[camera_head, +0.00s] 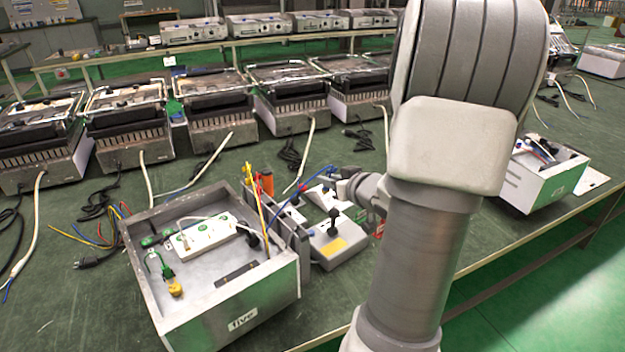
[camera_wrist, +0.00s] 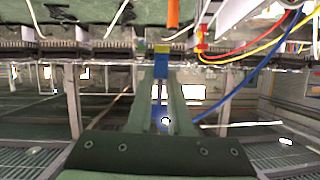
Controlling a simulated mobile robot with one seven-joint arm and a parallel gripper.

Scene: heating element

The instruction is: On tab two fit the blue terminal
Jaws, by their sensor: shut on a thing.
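My gripper (camera_wrist: 162,72) is shut on the blue terminal (camera_wrist: 162,48), a small blue and yellow piece at its fingertips in the wrist view. A blue wire runs near it toward the upper right. In the head view my gripper (camera_head: 338,180) is partly hidden by my arm, right of the open metal box marked "five" (camera_head: 215,300). The terminal cannot be made out there. A white block with green marks (camera_head: 208,233) lies inside the box. I cannot tell which tab is number two. The gripper is outside the box.
A grey control box with a black knob (camera_head: 338,246) stands right of the open box. Red, yellow and blue wires (camera_head: 258,205) rise at the box's right wall. Several grill units (camera_head: 215,108) line the back. Another open box (camera_head: 545,175) stands at the right.

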